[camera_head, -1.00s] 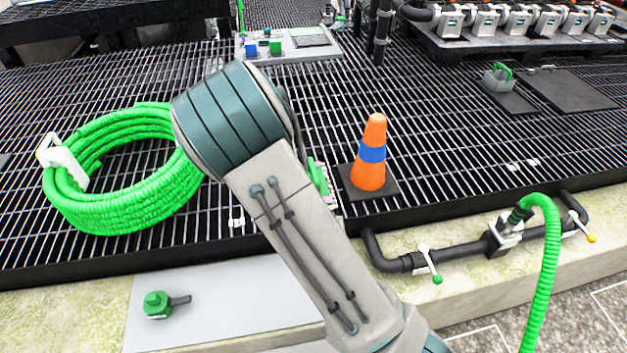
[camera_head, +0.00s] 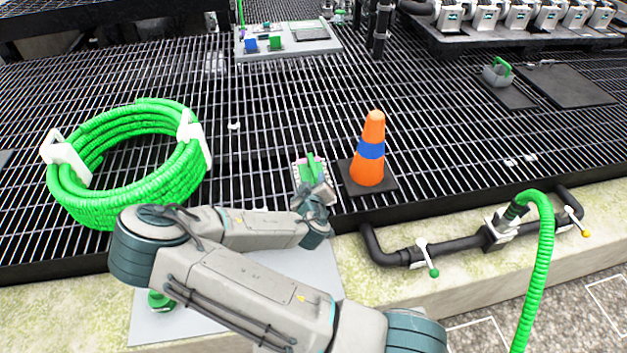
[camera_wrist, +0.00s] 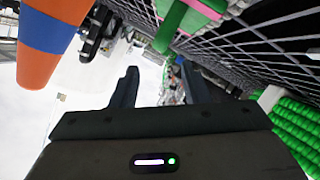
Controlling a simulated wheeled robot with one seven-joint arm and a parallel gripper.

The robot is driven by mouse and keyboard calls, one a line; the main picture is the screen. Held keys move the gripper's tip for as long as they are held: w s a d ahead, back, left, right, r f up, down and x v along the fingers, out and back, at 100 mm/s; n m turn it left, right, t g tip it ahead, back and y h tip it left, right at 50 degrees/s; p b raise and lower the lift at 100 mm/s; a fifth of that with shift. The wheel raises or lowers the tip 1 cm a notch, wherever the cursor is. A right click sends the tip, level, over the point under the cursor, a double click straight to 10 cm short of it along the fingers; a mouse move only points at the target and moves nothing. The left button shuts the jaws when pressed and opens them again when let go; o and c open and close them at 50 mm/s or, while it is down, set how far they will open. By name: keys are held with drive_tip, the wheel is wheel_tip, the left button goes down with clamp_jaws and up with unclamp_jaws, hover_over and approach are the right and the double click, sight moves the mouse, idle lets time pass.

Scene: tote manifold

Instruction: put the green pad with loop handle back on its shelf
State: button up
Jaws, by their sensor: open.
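A green piece (camera_head: 311,165) with a pale, dotted edge and a bit of pink is on the grating just left of the traffic cone; I cannot make out a loop handle clearly. The green piece also shows at the top of the wrist view (camera_wrist: 187,22), with a pink strip beside it. My gripper (camera_head: 316,192) is at its near side, partly covering it in the head view. In the wrist view the two dark fingers of my gripper (camera_wrist: 158,82) are apart with nothing between them. I cannot tell which surface is the pad's shelf.
The orange cone (camera_head: 368,165) stands close right of my gripper. A green hose coil (camera_head: 110,208) lies left. A black pipe (camera_head: 455,253) with valves runs along the front ledge. A grey holder (camera_head: 494,77) with a green loop is at back right. Mid-grating is open.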

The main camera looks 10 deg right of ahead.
sight(313, 171)
drive_tip(key=b+x, duration=0.1)
drive_tip(key=x, duration=0.8)
drive_tip(key=shift+s+f, duration=0.1)
drive_tip(key=shift+f, duration=0.05)
clamp_jaws()
